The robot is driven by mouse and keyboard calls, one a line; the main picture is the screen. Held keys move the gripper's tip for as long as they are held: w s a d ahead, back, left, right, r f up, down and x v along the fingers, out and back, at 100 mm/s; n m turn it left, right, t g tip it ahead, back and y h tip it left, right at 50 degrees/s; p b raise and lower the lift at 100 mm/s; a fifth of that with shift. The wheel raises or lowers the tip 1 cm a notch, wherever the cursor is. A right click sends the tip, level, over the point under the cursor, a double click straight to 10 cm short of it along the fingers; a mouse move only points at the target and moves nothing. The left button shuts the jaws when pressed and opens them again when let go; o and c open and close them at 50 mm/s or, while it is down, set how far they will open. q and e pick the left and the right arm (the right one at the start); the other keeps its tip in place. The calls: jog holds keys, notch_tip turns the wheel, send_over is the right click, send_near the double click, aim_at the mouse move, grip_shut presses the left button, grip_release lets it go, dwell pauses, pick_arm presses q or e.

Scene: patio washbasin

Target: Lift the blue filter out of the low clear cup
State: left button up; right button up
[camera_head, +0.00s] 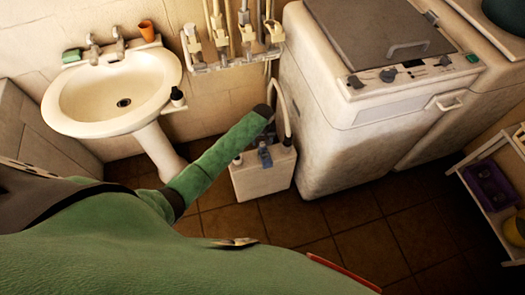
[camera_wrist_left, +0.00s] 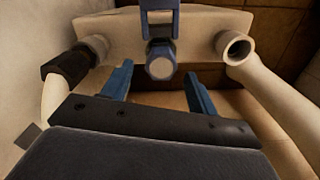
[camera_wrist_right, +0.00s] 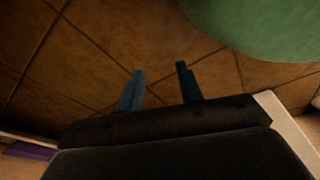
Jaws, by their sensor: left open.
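A pale box (camera_head: 262,182) stands on the floor beside the washing machine, with a blue fitting (camera_head: 265,155) on its upper side. My right gripper (camera_wrist_left: 160,72) shows only in the right wrist view (camera_wrist_right: 160,80), open and empty over the floor.
A pipe port with a black elbow (camera_wrist_left: 65,62) and another with a pale pipe (camera_wrist_left: 238,48) flank the blue part. The washing machine (camera_head: 345,150) stands close right, the washbasin (camera_head: 75,125) left. A shelf with a purple tray (camera_head: 487,185) is far right. Tiled floor (camera_head: 375,245) is clear.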

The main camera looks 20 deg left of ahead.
pick_arm(q)
notch_tip(320, 180, down, 3)
jog(key=shift+r+b, duration=0.15)
jog(key=shift+b, duration=1.05)
pick_arm(e)
jog(key=w+a+r, duration=0.2)
jog(key=w+r, duration=0.2)
jog(key=shift+w+a+r, duration=0.15)
jog(key=shift+w+a, duration=0.15)
jog(key=shift+w, duration=0.1)
pick_arm(q)
jog(key=c, duration=1.1)
pick_arm(e)
jog(key=shift+d, duration=0.1)
